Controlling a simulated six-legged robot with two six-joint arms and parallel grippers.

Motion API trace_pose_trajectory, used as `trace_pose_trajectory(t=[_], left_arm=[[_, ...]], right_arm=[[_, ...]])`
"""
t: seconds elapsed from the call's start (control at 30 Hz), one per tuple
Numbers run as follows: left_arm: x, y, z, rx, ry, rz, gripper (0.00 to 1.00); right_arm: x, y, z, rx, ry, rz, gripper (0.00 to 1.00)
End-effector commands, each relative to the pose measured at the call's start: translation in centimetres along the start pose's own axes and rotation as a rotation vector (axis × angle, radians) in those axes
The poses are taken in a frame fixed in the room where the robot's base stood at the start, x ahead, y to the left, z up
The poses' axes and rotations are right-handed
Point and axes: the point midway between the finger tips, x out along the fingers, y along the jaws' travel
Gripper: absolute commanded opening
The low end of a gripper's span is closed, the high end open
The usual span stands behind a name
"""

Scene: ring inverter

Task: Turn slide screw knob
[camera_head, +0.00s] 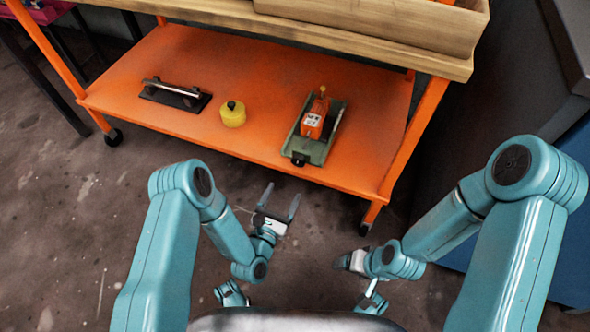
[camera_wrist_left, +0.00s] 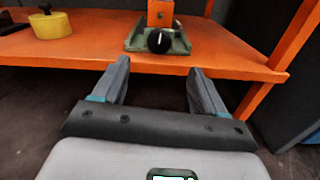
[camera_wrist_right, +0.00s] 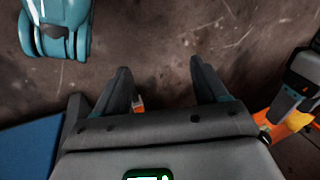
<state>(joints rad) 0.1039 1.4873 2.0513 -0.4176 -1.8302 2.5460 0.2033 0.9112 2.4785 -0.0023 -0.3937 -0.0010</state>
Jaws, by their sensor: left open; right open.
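A green slide base with an orange block (camera_head: 312,124) sits on the lower orange shelf, right of its middle. Its black screw knob (camera_head: 299,160) is at the near end, by the shelf's front edge. In the left wrist view the knob (camera_wrist_left: 160,41) shows with a white mark, and the green base (camera_wrist_left: 181,43) is around it. My left gripper (camera_head: 280,200) is open and empty, in front of the shelf and short of the knob. It also shows in the left wrist view (camera_wrist_left: 157,85). My right gripper (camera_wrist_right: 162,88) is open and empty, over the floor.
A yellow round container (camera_head: 232,117) with a black top and a dark plate with a metal bar handle (camera_head: 176,94) stand to the left on the shelf. An orange cart leg (camera_head: 412,138) rises on the right. A wooden tabletop (camera_head: 330,35) overhangs the shelf. The floor in front is clear.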

Motion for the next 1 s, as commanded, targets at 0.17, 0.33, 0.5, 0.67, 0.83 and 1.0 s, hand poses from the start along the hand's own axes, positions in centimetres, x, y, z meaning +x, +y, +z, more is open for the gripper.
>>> trace_pose_trajectory(t=[0.17,0.33,0.5,0.67,0.83,1.0], left_arm=[[4.4,0.0,-0.4,0.003,-0.005,0.000,0.72],[8.0,0.1,-0.3,0.003,-0.004,0.002,0.72],[10.1,0.2,-0.3,0.002,0.001,0.004,0.72],[10.8,0.3,-0.1,0.002,0.002,0.005,0.72],[10.9,0.3,-0.1,0.001,0.003,0.005,0.72],[10.9,0.2,-0.1,0.002,0.003,0.004,0.36]], right_arm=[[2.0,0.7,-1.0,-0.008,0.037,-0.001,0.72],[3.2,1.0,-1.9,-0.015,0.070,-0.002,0.72],[3.9,1.2,-2.5,-0.020,0.091,-0.003,0.72],[4.0,1.3,-2.7,-0.022,0.099,-0.004,0.72],[3.9,1.3,-2.7,-0.022,0.100,-0.004,0.72],[3.9,1.3,-2.7,-0.022,0.099,-0.004,0.72]])
